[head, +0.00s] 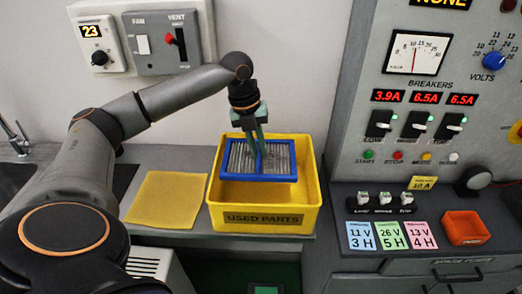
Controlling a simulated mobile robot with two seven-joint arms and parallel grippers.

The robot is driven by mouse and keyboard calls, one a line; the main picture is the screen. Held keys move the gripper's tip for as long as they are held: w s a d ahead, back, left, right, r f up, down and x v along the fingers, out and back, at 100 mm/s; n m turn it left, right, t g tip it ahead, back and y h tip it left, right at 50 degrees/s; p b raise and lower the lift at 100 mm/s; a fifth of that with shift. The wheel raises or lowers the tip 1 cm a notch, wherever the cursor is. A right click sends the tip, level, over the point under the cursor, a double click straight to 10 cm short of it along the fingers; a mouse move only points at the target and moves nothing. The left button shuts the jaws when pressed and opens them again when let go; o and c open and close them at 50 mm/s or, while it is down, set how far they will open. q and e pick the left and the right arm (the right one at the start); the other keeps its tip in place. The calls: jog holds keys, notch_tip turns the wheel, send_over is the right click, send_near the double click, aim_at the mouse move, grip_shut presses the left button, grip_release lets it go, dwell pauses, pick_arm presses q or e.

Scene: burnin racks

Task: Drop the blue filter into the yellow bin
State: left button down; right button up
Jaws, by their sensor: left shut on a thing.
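The blue filter (259,177), a blue frame with a grey pleated face, hangs above the yellow bin (264,219). The bin is labelled "USED PARTS" and stands on the counter. My left gripper (258,152) points down and is shut on the blue filter near its middle. The filter appears to be over the bin's opening, inside its outline; I cannot tell how far above the bin floor it is. Part of the bin's inside is hidden behind the filter. My right gripper is not in view.
A yellow mat (166,200) lies on the counter left of the bin. A control panel (425,110) with breakers rises at the right, with coloured cards and a small orange tray (466,228) below it. A fan and vent box (160,42) is on the back wall.

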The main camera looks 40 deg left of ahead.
pick_arm(q)
jog(key=c, duration=0.8)
grip_release()
jog(key=shift+c, duration=0.2)
notch_tip(320, 180, up, 12)
jog(key=s+a, duration=0.1)
jog(key=a, duration=0.1)
jog(key=shift+s+r, duration=0.15)
jog(key=shift+s, duration=0.15)
